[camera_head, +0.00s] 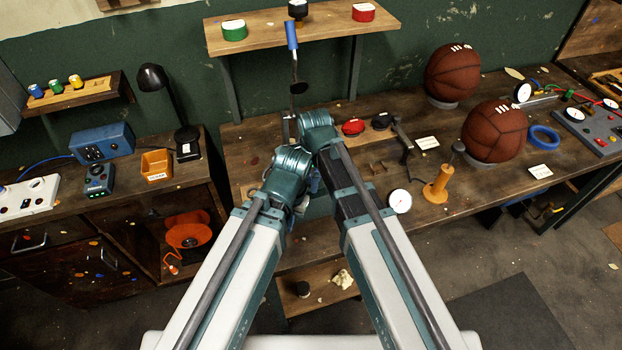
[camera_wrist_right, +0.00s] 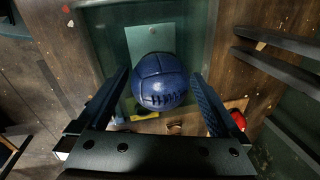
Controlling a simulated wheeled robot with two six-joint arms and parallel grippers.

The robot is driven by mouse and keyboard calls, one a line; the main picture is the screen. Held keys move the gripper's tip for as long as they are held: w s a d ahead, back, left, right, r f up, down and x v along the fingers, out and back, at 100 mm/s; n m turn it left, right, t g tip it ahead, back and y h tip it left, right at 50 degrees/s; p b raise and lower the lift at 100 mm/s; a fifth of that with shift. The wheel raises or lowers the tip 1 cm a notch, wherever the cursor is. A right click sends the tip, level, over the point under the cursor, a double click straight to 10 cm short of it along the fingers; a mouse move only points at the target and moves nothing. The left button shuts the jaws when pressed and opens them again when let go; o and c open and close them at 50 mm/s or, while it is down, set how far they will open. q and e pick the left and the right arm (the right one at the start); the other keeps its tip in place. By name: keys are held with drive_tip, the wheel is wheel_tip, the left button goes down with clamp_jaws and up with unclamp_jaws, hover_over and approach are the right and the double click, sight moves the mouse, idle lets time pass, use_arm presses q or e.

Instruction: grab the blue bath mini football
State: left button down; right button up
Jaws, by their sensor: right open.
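The blue mini football (camera_wrist_right: 161,80) shows in the right wrist view as a dark blue leather ball with panel seams and a line of dark stitches. It lies over a green recessed surface (camera_wrist_right: 110,42) with a paler green panel behind it. My right gripper (camera_wrist_right: 160,76) is open, with one finger on each side of the ball in the picture. Gaps show between the ball and both fingers, and I cannot tell the depth between them. In the head view my two forearms meet over the bench and hide the ball. My left gripper's fingers are hidden there.
Two brown leather balls (camera_head: 452,73) (camera_head: 494,132) stand on the bench (camera_head: 460,205) at right. An orange-handled tool (camera_head: 437,186) and a round white dial (camera_head: 400,201) are near my right forearm. A red object (camera_wrist_right: 238,119) lies beyond the right finger. A shelf (camera_head: 300,32) hangs behind.

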drive_tip(key=shift+c, duration=0.3)
drive_tip(key=c, duration=1.3)
drive_tip(key=shift+o, duration=0.2)
